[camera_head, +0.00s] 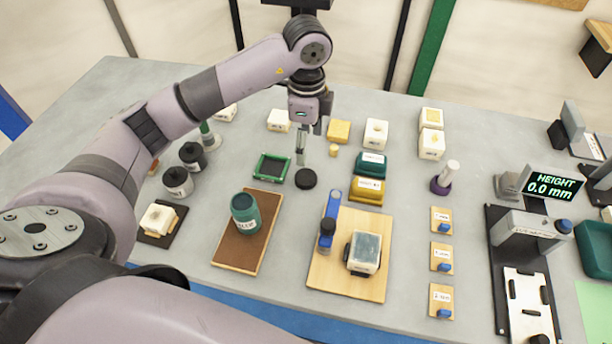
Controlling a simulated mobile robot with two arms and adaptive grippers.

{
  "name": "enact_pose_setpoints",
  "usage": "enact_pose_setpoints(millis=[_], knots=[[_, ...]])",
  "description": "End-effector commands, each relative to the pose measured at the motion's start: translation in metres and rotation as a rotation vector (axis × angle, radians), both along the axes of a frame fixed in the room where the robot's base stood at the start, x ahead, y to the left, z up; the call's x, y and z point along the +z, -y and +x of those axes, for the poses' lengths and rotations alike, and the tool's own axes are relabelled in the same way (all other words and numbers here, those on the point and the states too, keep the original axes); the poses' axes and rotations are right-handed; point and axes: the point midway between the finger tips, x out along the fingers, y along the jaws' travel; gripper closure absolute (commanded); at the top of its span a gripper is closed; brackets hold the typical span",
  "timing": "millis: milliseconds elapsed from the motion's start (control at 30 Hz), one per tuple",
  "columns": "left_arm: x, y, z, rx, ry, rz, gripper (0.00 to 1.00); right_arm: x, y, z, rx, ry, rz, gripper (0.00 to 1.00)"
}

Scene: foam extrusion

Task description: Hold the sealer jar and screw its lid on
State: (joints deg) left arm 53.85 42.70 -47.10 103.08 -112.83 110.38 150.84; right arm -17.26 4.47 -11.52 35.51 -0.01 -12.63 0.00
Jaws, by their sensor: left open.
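A teal sealer jar (245,213) with a pale label stands on a brown mat (233,250), left of the middle of the table. Its top looks dark and seems to have no lid on it. A flat black disc (306,179), which may be the lid, lies on the table behind and to the right of the jar. My left gripper (309,145) points down above the disc, behind the jar and apart from it. It is open, and I see nothing held in it. My right gripper is not in view.
A wooden board (325,278) with a blue tool and a block is right of the mat. Dark containers (178,181) stand to the left. Green and yellow blocks (368,189) sit right of the disc.

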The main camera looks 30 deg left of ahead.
Motion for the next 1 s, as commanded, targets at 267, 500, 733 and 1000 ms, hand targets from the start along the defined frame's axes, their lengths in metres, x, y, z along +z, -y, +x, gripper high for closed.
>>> enact_pose_setpoints(millis=[267, 500, 733, 1000], knots=[[-0.05, 0.0, -0.001, 0.001, -0.003, 0.0, 0.32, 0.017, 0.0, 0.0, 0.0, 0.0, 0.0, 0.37], [-0.061, 0.0, 0.0, 0.0, 0.001, 0.0, 0.32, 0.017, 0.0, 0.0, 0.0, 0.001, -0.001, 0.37], [-0.062, 0.0, 0.0, 0.0, 0.0, 0.0, 0.32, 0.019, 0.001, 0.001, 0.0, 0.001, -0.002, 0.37], [-0.097, -0.001, -0.003, 0.001, -0.004, 0.001, 0.32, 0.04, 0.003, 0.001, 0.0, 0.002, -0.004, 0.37]])
